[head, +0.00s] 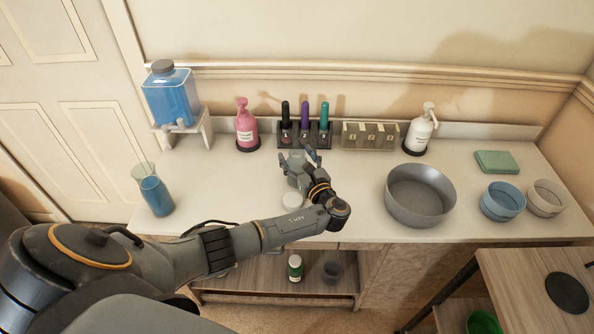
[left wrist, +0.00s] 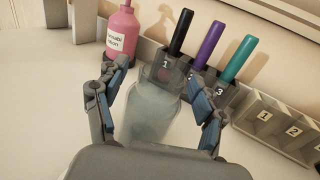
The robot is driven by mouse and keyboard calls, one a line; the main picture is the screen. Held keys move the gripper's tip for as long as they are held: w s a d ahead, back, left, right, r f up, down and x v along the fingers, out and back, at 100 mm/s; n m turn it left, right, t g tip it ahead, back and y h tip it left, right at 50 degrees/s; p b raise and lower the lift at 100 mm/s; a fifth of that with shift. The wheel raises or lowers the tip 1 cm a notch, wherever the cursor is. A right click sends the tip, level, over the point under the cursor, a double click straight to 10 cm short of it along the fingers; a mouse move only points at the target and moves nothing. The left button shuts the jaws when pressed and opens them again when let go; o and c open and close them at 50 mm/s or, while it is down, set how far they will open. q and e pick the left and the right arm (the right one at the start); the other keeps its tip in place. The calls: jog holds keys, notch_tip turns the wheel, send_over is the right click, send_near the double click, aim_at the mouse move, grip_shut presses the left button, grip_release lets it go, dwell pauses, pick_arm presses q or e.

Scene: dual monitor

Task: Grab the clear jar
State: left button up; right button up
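The clear jar (left wrist: 150,108) is a translucent, pale grey-green vessel in the left wrist view. It stands on the white counter between the two fingers of my left gripper (left wrist: 160,92). The fingers are spread, with a visible gap on each side of the jar. In the head view the left gripper (head: 304,162) reaches over the counter's middle, and its fingers and palm partly cover the jar (head: 296,170). The jar's lower part is hidden by the gripper in the wrist view. My right gripper is not in view.
A pink pump bottle (head: 246,126) stands behind left, a numbered box (head: 369,136) behind right. A white round lid-like item (head: 292,200) is in front; a grey bowl (head: 420,195) stands right.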

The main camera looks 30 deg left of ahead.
pick_arm(q)
grip_shut()
